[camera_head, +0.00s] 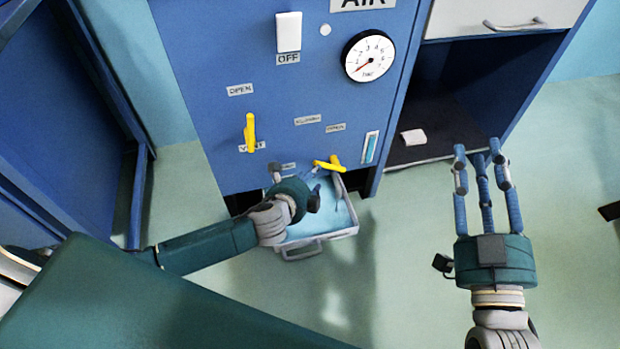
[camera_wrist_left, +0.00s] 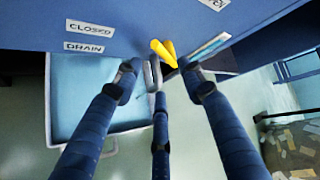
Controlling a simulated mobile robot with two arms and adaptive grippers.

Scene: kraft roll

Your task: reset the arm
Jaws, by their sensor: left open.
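My left gripper (camera_head: 312,182) is in front of the lower part of the blue AIR cabinet (camera_head: 215,60), close to a yellow lever (camera_head: 330,163). In the left wrist view its fingers (camera_wrist_left: 160,95) are spread, and the yellow lever (camera_wrist_left: 163,52) shows just beyond the fingertips. I cannot tell whether they touch it. The left gripper is open, with nothing seen between its fingers. My right gripper (camera_head: 482,155) points up at the right, its fingers apart and empty, well clear of the cabinet.
A tray with blue liquid (camera_head: 338,233) sits below the left gripper. Another yellow lever (camera_head: 250,132), a gauge (camera_head: 368,57) and a white switch (camera_head: 288,32) are on the cabinet front. A white scrap (camera_head: 413,137) lies in the open compartment. The floor at right is mostly clear.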

